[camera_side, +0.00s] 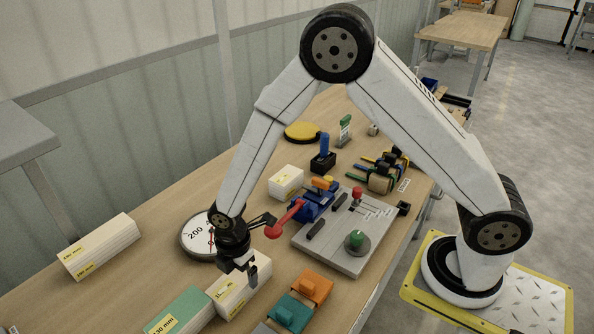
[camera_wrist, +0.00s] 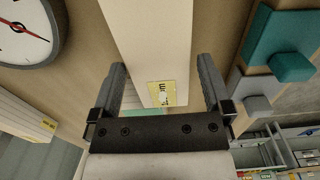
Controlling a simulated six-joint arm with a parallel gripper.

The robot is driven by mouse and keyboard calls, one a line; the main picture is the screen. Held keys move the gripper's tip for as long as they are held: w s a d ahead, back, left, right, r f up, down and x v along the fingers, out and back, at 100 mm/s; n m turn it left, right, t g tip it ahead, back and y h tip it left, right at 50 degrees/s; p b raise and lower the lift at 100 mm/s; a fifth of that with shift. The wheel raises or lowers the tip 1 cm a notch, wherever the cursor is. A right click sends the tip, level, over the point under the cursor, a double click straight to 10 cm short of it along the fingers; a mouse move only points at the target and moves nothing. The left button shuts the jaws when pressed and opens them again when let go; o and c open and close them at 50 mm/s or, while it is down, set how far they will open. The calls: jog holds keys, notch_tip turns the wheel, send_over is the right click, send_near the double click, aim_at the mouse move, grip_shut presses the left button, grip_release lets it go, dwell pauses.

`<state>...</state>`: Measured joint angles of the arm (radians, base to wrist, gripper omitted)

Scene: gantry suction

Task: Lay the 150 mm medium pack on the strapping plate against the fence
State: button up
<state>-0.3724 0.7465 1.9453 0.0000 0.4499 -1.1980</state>
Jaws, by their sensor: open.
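A cream pack with a yellow label (camera_side: 233,301) lies near the front of the bench; my gripper covers part of its label, so its size is unreadable. My gripper (camera_side: 238,270) is over this pack and open. In the wrist view the pack (camera_wrist: 148,35) runs between the two spread fingers (camera_wrist: 162,78), with a gap visible on each side. I cannot tell how far down the fingers reach. The grey strapping plate (camera_side: 345,258) lies to the right, with dark bars and a blue tool with a red handle (camera_side: 286,218) on it. Which bar is the fence is unclear.
A green-topped pack labelled 130 mm (camera_side: 180,310) lies left of the cream pack. A pack labelled 180 mm (camera_side: 100,246) is at far left, a smaller pack (camera_side: 286,182) behind. A round dial (camera_side: 196,238) and orange (camera_side: 312,287) and teal (camera_side: 290,312) blocks stand close by.

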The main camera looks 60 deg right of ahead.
aim_at(240, 283)
jog(key=shift+w+f, duration=0.15)
jog(key=shift+f, duration=2.45)
grip_shut()
jog(key=shift+r, duration=0.15)
